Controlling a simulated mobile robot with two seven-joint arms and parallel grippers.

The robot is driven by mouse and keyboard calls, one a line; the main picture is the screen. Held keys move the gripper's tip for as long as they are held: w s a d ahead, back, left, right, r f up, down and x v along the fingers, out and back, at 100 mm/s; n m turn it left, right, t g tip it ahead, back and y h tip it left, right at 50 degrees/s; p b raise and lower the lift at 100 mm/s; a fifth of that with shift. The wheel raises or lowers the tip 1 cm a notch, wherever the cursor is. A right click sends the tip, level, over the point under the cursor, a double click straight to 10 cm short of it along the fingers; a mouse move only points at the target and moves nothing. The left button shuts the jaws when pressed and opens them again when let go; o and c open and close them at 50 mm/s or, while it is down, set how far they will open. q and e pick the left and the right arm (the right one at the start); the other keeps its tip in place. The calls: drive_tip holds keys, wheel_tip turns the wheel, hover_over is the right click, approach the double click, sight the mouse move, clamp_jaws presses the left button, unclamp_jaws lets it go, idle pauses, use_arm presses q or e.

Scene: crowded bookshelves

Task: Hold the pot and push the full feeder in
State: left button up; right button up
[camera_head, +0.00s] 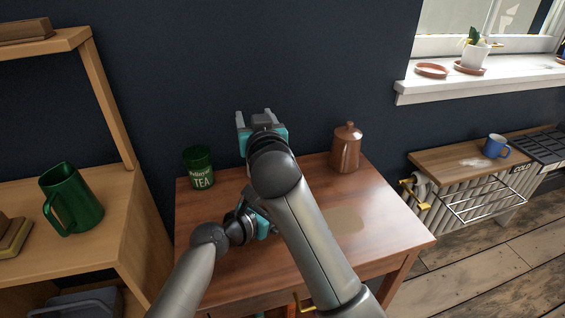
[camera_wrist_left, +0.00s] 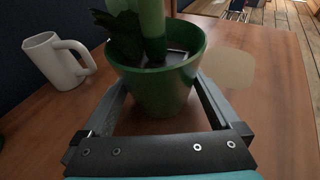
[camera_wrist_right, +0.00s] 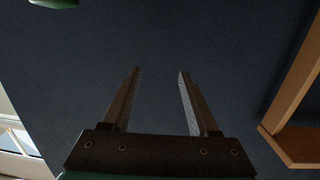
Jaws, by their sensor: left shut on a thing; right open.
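In the left wrist view a green pot (camera_wrist_left: 160,85) stands upright on the table between the fingers of my left gripper (camera_wrist_left: 160,108), which is shut on it. A thick green upright stalk (camera_wrist_left: 152,25) and a dark green leafy part (camera_wrist_left: 120,30) rise from it; their tops are cut off. I cannot pick out the feeder for sure. In the head view my right arm hides the pot and most of my left gripper. My right gripper (camera_head: 254,117) is raised near the wall, open and empty; the right wrist view shows its fingers (camera_wrist_right: 157,85) apart.
A green tea tin (camera_head: 199,168) and a brown lidded pot (camera_head: 346,148) stand on the wooden table (camera_head: 390,225). A green jug (camera_head: 70,200) is on the shelf at left. The table's right front is clear.

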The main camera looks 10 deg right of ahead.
drive_tip(key=w+a+n+g+y, duration=0.1)
drive_tip(key=a+n+g+y, duration=0.3)
drive_tip(key=a+n+g, duration=0.3)
drive_tip(key=s+d+r+n+g+h, duration=0.35)
drive_tip(key=s+d+g, duration=0.55)
drive_tip(key=d, duration=0.5)
drive_tip(key=shift+m+y, duration=0.35)
drive_tip(key=shift+y, duration=0.2)
drive_tip(key=shift+w+a+f, duration=0.25)
drive_tip(key=shift+w+f, duration=0.1)
drive_tip(key=shift+f, duration=1.5)
drive_tip(key=shift+w+a+f, duration=0.25)
drive_tip(key=shift+w+f, duration=0.05)
drive_tip(key=shift+f, duration=1.6)
drive_tip(key=shift+w+a+f, duration=0.25)
drive_tip(key=shift+w+f, duration=0.1)
drive_tip(key=shift+f, duration=1.5)
clamp_jaws()
